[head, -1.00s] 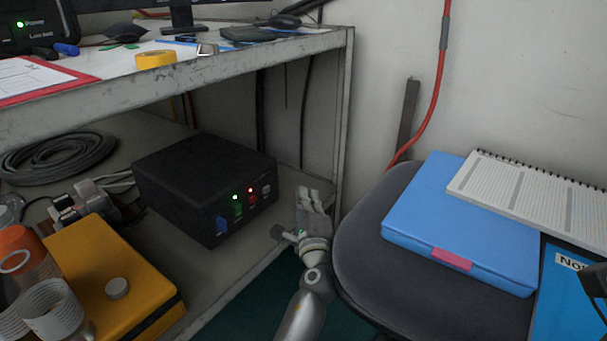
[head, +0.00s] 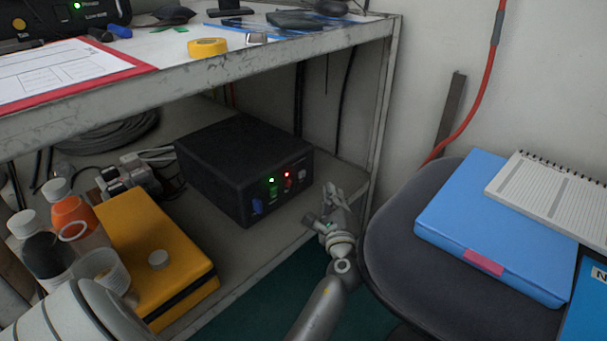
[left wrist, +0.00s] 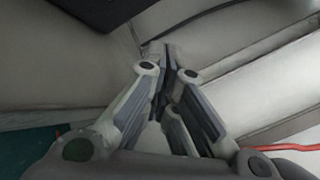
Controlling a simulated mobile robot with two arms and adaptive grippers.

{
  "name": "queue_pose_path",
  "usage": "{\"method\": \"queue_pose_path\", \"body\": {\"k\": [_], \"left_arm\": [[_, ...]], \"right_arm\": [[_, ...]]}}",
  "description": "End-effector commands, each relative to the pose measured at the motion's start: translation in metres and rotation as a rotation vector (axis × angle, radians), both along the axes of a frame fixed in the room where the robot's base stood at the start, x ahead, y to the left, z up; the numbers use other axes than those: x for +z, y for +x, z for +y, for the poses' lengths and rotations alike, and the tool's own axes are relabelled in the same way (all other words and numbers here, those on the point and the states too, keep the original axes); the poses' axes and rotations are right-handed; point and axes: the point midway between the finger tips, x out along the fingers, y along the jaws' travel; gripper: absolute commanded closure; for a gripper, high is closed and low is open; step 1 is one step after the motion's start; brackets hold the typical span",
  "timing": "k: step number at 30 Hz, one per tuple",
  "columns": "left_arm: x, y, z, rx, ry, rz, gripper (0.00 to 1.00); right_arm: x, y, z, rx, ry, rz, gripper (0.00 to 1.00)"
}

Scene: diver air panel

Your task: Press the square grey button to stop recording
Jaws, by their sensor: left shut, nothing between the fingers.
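A black box (head: 225,160) sits on the lower shelf in the head view. Its front has a blue button (head: 257,207), a green one and a red one under lit lights, and a small square grey button (head: 302,174) at the right end. My left gripper (head: 335,194) is to the right of and slightly below the grey button, in front of the shelf's edge, and appears apart from the box. In the left wrist view its fingers (left wrist: 168,52) are closed together with nothing between them. The button cannot be made out there. My right gripper is out of view.
The upper shelf (head: 200,85) overhangs the box, and a metal post (head: 384,100) stands to the right of my gripper. A chair holds a blue folder (head: 490,225). Bottles and a yellow case (head: 150,245) stand left of the box.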

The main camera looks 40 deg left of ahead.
Motion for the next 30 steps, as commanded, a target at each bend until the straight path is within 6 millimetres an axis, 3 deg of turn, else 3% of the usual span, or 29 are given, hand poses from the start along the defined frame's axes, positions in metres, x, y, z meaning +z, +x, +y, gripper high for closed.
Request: {"method": "queue_pose_path", "body": {"k": [6, 12, 30], "left_arm": [[0.002, 0.002, 0.032, 0.001, 0.002, -0.001, 1.0], [0.001, 0.004, 0.05, -0.001, 0.002, 0.0, 1.0], [0.001, 0.005, 0.056, -0.001, 0.0, -0.001, 1.0]], "right_arm": [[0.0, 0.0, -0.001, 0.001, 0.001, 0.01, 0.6], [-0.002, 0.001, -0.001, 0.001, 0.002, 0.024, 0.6], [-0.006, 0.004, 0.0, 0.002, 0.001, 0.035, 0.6]]}}
